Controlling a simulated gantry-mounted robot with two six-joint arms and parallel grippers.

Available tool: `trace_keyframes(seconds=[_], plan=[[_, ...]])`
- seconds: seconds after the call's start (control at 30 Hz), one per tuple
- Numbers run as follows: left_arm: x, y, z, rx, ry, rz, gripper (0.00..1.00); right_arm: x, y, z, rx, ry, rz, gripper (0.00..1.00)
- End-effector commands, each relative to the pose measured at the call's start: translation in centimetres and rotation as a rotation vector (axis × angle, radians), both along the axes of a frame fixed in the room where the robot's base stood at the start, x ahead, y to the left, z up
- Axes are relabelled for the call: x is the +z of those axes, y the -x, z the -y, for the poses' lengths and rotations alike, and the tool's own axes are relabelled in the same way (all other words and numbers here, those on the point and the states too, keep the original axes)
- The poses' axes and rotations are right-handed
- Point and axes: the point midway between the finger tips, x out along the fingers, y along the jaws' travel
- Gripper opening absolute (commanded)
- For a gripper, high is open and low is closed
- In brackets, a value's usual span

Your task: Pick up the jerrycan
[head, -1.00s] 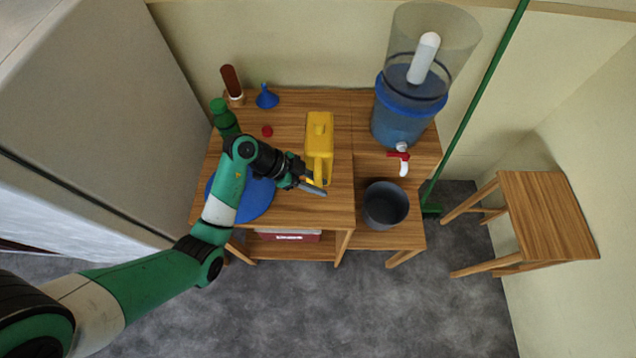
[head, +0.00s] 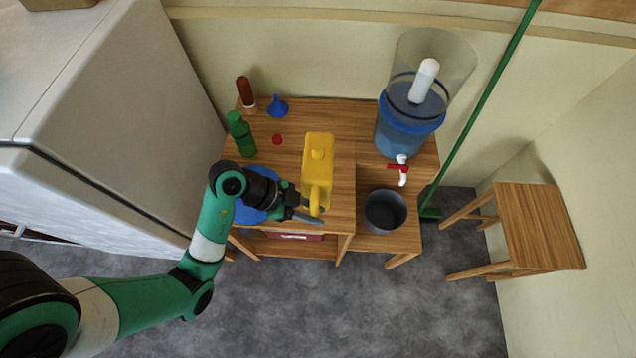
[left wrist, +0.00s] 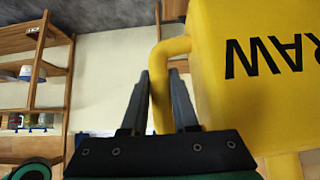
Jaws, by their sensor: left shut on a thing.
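The yellow jerrycan (head: 318,152) is over the front part of the wooden table, near its right side. It looks raised off the tabletop, but its underside is hidden. My left gripper (head: 312,214) is at the jerrycan's near end, shut on its handle. In the left wrist view, the handle of the jerrycan (left wrist: 240,90) runs between the two fingers of the gripper (left wrist: 160,85). Black letters show on its side there. My right gripper is not in view.
The table (head: 345,120) also bears a green bottle (head: 241,136), a blue funnel (head: 278,106), a red cap (head: 277,139), a brown bottle (head: 245,92) and a blue plate (head: 250,214). A water dispenser (head: 405,130) and dark pot (head: 385,211) stand right. A stool (head: 540,225) is farther right.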

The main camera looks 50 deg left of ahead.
Motion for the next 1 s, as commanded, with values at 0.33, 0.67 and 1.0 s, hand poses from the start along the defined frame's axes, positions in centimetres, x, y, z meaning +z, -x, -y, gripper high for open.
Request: trace_keyframes(seconds=[0.33, 0.67, 1.0], plan=[[1.7, 2.3, 2.0, -0.001, -0.001, 0.007, 0.0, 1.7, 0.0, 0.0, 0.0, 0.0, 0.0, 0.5], [2.1, 3.2, 2.7, -0.001, 0.0, 0.007, 0.0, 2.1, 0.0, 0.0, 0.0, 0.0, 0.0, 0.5], [2.1, 3.3, 2.7, 0.0, -0.001, 0.007, 0.0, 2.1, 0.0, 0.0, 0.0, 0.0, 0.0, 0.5]])
